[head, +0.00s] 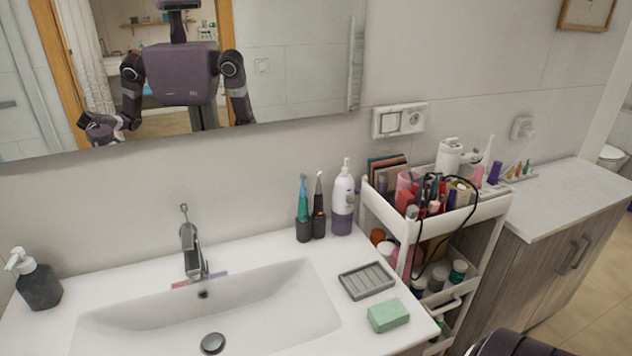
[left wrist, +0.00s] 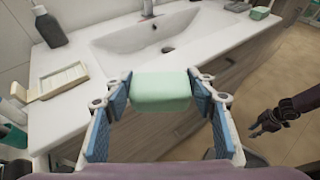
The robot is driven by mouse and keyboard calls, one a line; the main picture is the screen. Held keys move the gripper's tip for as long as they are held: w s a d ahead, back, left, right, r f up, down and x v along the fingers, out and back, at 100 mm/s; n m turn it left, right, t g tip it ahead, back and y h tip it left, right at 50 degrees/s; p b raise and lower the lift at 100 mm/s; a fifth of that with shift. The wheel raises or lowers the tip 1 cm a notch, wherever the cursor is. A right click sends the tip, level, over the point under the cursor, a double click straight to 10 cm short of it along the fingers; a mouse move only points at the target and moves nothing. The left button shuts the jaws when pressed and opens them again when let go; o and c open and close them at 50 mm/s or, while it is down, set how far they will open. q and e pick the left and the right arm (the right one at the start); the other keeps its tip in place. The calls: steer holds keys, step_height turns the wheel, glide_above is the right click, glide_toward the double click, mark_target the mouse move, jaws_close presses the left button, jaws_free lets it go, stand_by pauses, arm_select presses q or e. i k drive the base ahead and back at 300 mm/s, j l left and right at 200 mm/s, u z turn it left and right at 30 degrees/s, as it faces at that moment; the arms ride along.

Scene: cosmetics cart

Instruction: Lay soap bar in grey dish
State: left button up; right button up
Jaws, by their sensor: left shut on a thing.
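My left gripper (left wrist: 160,100) is shut on a pale green soap bar (left wrist: 161,90), held between its blue pads in front of the counter edge. The left gripper shows in the head view only as a small mirror reflection at far left. A similar green soap bar (head: 388,315) lies on the counter, just in front of the ribbed grey dish (head: 367,281), which looks empty. That bar also shows in the left wrist view (left wrist: 259,13), beside the dish (left wrist: 238,6). My right gripper (left wrist: 268,124) is small at the right of the left wrist view; its fingers are unclear.
The basin (head: 215,310) lies left of the dish. Toothbrushes (head: 311,215) and a white-purple bottle (head: 343,200) stand behind it. A crowded cart (head: 480,218) is at right. A soap dispenser (head: 38,282) and a light tray (left wrist: 62,80) are on the counter's left side.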

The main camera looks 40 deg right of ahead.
mark_target(366, 279)
steer(key=l, duration=0.55)
steer(key=k+l+u, duration=0.15)
steer(key=l, duration=0.9)
steer(key=k+l+u, duration=0.15)
steer(key=l, duration=0.9)
steer(key=k+l+u, duration=0.1)
steer(key=l, duration=0.4)
steer(key=k+l+u, duration=0.1)
steer(key=l, duration=0.45)
steer(key=k+l, duration=0.2)
steer(key=l, duration=0.3)
steer(key=u, duration=0.05)
